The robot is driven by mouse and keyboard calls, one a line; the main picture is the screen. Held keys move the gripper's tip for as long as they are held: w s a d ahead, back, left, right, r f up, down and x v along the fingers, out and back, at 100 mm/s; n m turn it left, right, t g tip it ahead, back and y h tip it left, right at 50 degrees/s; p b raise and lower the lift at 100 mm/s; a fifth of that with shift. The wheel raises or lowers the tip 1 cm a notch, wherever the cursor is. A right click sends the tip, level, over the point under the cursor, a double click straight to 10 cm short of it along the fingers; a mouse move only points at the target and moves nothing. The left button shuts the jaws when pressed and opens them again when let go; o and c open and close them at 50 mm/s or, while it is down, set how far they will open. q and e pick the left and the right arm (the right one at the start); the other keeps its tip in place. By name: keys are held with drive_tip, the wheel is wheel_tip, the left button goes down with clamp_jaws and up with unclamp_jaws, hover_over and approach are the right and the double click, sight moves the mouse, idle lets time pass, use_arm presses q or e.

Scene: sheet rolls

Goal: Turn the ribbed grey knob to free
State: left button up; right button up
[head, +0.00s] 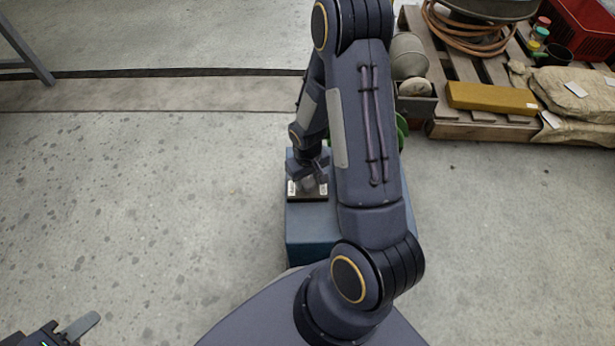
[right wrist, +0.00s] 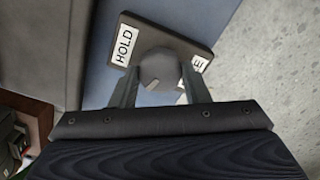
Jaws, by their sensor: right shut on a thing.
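The grey knob (right wrist: 158,68) sits on a dark plate (right wrist: 185,42) in the right wrist view. A white label reading HOLD (right wrist: 124,46) is left of the knob. A second white label (right wrist: 204,63) on the right is mostly covered by a finger; only its last letter shows. My right gripper (right wrist: 160,84) has one finger on each side of the knob and is shut on it. In the head view my right gripper (head: 308,178) is down at the plate (head: 308,196). My left gripper (head: 74,332) is partly in view at the lower left, away from the knob.
The plate is on top of a blue box-like unit (head: 310,240), partly hidden by my right arm. A pallet (head: 480,130) with a coiled hose, sacks, a yellow-brown block (head: 490,98) and a red crate (head: 588,30) stands at the back right. The floor at left is clear.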

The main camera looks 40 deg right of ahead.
drive_tip(key=n, duration=0.5)
drive_tip(key=shift+n+p, duration=0.3)
drive_tip(key=shift+p, duration=0.1)
drive_tip(key=n+p, duration=0.1)
drive_tip(key=n, duration=0.4)
drive_tip(key=n+p, duration=0.2)
drive_tip(key=n, duration=0.3)
drive_tip(key=shift+r+n, duration=0.1)
drive_tip(key=shift+n, duration=0.3)
drive_tip(key=n+p, duration=0.2)
drive_tip(key=n, duration=0.2)
drive_tip(key=shift+n, duration=0.4)
drive_tip(key=o, duration=1)
